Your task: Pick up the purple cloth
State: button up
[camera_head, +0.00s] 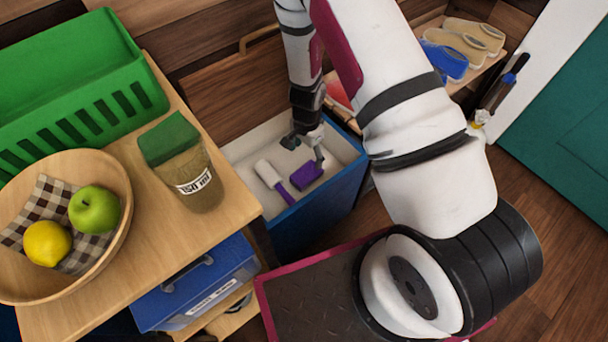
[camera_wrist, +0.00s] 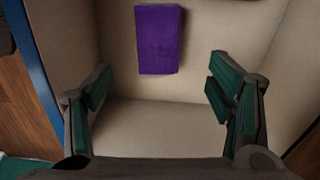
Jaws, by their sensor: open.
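The purple cloth (camera_head: 305,175) is a small folded rectangle lying in the blue bin (camera_head: 313,214), which has a pale inside. In the wrist view the cloth (camera_wrist: 159,40) lies flat on the pale floor, near the top centre of the picture. My gripper (camera_head: 305,147) reaches down into the bin just above the cloth. In the wrist view my gripper (camera_wrist: 160,95) is open and empty, with its fingers wide apart. The cloth lies beyond the fingertips, roughly in line with the gap between them, and nothing touches it that I can see.
A white roller-like thing with a purple handle (camera_head: 272,179) lies left of the cloth in the bin. The bin's walls surround my gripper.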

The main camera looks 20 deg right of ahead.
aim_at(306, 173)
notch_tip(306, 173, down, 6)
jog(key=shift+r+b, duration=0.1)
jog(key=shift+b, duration=0.75)
jog(key=shift+s+f+b, duration=0.1)
jog(key=shift+f+b, duration=1.25)
jog(key=shift+f, duration=1.35)
jog(key=shift+r, duration=0.1)
jog(key=shift+c, duration=0.2)
jog(key=c, duration=1.2)
